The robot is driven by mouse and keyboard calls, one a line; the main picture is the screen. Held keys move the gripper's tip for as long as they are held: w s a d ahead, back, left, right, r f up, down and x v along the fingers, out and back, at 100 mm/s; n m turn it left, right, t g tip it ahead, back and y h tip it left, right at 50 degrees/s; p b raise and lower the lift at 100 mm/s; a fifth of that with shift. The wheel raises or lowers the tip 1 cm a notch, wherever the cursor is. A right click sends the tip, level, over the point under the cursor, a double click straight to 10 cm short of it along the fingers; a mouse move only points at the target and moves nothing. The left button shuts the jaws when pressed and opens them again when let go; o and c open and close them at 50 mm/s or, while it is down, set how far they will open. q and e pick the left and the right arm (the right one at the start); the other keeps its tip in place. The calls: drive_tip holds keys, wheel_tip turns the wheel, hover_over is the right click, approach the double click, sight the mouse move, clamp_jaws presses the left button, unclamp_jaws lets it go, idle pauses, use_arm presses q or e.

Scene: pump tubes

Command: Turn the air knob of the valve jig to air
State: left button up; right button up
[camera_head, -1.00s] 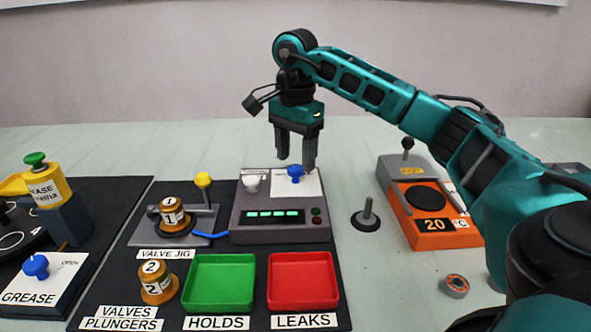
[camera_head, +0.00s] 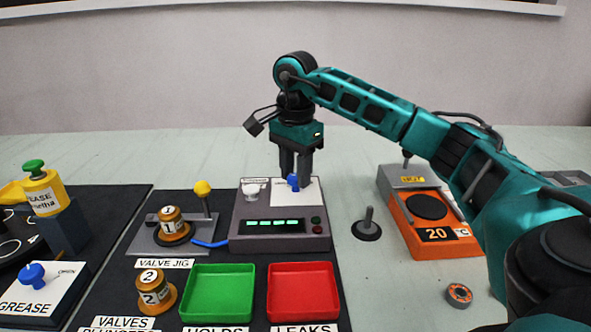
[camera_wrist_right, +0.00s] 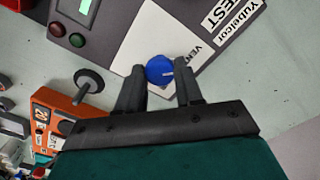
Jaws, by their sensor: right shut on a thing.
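The blue air knob (camera_head: 293,182) sits on a white plate (camera_head: 309,194) at the back right of the grey control box (camera_head: 243,238). My right gripper (camera_head: 295,178) points down over it and is shut on the knob, a finger on each side. In the right wrist view the blue knob (camera_wrist_right: 159,70) lies between the fingertips (camera_wrist_right: 160,74). The valve jig (camera_head: 152,236), with a brass valve marked 1 (camera_head: 173,226) and a yellow-balled lever (camera_head: 203,188), is left of the box. A blue tube (camera_head: 212,244) runs between them. My left gripper is out of view.
Green (camera_head: 218,292) and red (camera_head: 303,291) trays lie in front. An orange device (camera_head: 432,222) and a small grey post (camera_head: 368,226) stand to the right. A second valve (camera_head: 156,292) stands in front of the jig.

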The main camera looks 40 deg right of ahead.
drive_tip(key=shift+c, duration=0.8)
